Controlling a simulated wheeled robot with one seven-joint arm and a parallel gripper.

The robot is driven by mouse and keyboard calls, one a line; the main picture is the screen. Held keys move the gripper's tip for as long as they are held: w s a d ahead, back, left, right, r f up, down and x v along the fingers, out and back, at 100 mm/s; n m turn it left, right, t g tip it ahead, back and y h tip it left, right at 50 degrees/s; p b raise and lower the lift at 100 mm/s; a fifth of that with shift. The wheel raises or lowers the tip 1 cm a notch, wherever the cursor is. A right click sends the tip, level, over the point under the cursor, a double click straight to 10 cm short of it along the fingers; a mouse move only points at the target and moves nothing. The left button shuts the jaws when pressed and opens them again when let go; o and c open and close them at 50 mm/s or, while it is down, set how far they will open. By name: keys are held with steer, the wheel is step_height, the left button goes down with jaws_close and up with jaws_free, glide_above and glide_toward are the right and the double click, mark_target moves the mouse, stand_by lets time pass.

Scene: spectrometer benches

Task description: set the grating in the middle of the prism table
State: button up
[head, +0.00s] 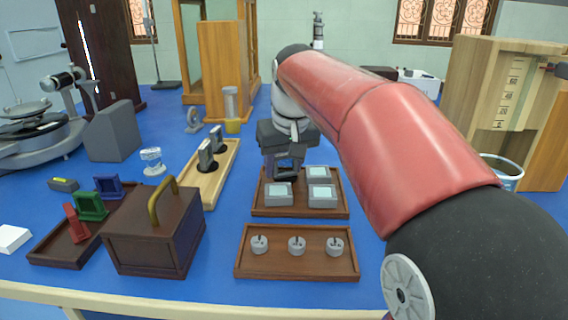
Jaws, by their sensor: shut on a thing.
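My gripper (284,168) is at the back left corner of a brown tray (258,208). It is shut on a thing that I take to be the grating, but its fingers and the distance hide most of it. I cannot tell whether that thing touches the tray. Grey blocks with pale glassy tops (278,194) sit in the tray just in front and to the right of my gripper. The prism table looks to be the small round plate (25,107) on the grey spectrometer (45,140) at the far left. Its top is seen at a low angle.
A dark box with a brass handle (150,232) stands between. Beside it are a tray of coloured holders (62,250), a pale wooden tray (222,180), a glass (152,162) and a grey wedge block (113,132). A tray of weights (297,262) lies in front. Blue bench is free between them.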

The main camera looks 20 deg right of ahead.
steer(key=shift+f, duration=0.2)
steer(key=o, duration=0.8)
